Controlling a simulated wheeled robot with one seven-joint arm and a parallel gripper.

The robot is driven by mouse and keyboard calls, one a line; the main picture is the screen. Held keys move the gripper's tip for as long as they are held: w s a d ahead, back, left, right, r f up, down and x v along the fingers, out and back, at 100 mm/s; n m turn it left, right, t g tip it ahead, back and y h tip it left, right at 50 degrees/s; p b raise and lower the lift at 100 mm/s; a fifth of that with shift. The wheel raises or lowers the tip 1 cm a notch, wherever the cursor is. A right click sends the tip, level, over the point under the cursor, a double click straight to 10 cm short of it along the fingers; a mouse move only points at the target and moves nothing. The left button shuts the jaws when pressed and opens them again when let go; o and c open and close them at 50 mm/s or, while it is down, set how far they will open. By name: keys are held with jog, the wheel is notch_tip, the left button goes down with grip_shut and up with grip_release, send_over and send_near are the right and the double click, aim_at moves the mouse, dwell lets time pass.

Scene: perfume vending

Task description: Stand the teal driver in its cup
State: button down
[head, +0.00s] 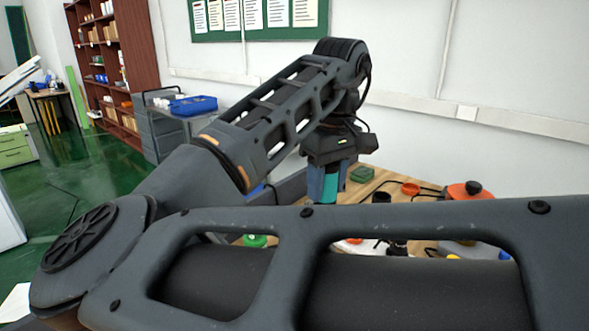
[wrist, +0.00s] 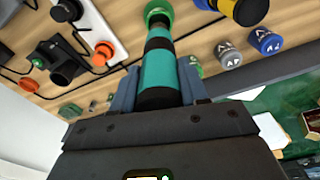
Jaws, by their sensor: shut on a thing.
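The teal driver (wrist: 158,70), a teal cylinder with black bands, is held in my gripper (wrist: 158,88). The fingers close on it from both sides. In the head view my gripper (head: 330,182) hangs over the table's left part, with the teal driver (head: 330,186) pointing down between the fingers. Its lower end is hidden behind my arm there. In the wrist view a green round thing (wrist: 158,10) shows at the driver's far end; I cannot tell whether they touch. A small black cup-like thing (head: 381,197) stands right of the gripper; I cannot tell which cup is the driver's.
The wooden table (wrist: 205,40) carries blue (wrist: 264,40), grey (wrist: 228,54) and green (wrist: 196,66) caps, plus a black boxy device (wrist: 62,62). An orange-topped container (head: 470,190) stands at the right. A green box (head: 362,174) lies near the wall. My arm hides much of the table.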

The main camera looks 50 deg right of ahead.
aim_at(323, 198)
jog(key=shift+w, duration=0.45)
jog(key=shift+f+b, duration=1.85)
jog(key=shift+b, duration=0.35)
jog(key=shift+s+p, duration=0.2)
jog(key=shift+p, duration=0.65)
